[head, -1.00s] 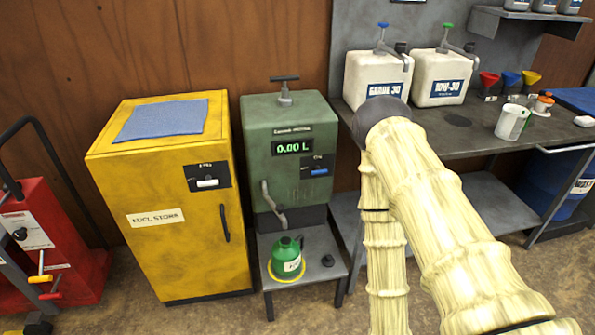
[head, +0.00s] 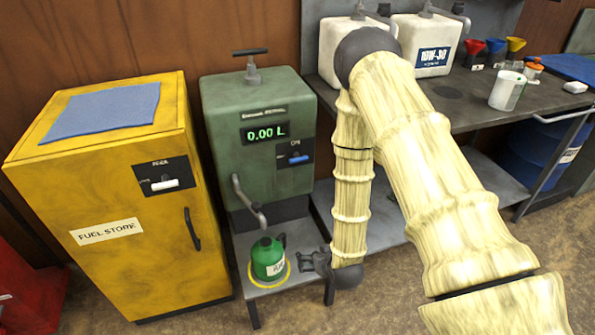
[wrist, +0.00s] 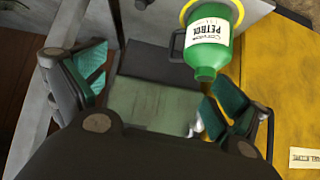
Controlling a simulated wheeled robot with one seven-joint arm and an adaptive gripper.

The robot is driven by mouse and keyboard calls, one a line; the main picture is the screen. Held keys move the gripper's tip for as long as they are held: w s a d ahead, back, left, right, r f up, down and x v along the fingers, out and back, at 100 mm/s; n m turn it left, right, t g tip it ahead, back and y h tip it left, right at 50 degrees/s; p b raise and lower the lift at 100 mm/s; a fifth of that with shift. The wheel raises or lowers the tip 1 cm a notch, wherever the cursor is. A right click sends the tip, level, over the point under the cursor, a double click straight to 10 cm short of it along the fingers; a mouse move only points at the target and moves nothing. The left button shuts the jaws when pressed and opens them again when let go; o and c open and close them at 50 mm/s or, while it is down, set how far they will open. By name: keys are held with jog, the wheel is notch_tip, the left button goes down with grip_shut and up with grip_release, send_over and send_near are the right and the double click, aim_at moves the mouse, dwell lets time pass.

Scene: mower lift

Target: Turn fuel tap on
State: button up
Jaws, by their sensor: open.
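No part is clearly marked as the fuel tap. The green petrol dispenser (head: 250,115) reads 0.00 L and has a small dark panel with a blue lever (head: 298,159) lying level. Its grey spout (head: 247,202) hangs over a green petrol can (head: 268,258) on a low stand. My gripper (head: 318,264) is low, just right of the can, and seems apart from it. In the wrist view my gripper (wrist: 155,92) is open with nothing between the fingers; the petrol can (wrist: 210,45) shows inverted beyond them.
A yellow fuel store (head: 130,215) with a white-levered panel (head: 163,184) and a blue cloth (head: 103,110) stands left. A red machine (head: 35,300) is cut off at the left edge. The workbench (head: 455,105) with white jugs is right, partly behind my arm.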

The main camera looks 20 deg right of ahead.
jog(key=w+d+r+t+b, duration=0.2)
jog(key=w+r+t+b, duration=0.15)
jog(key=w, duration=0.85)
jog(key=t+b, duration=0.3)
jog(key=t, duration=0.2)
send_near(300, 160)
jog(key=w, duration=1.1)
jog(key=shift+a+f+b, duration=0.2)
jog(key=shift+b, duration=0.1)
jog(key=c, duration=1)
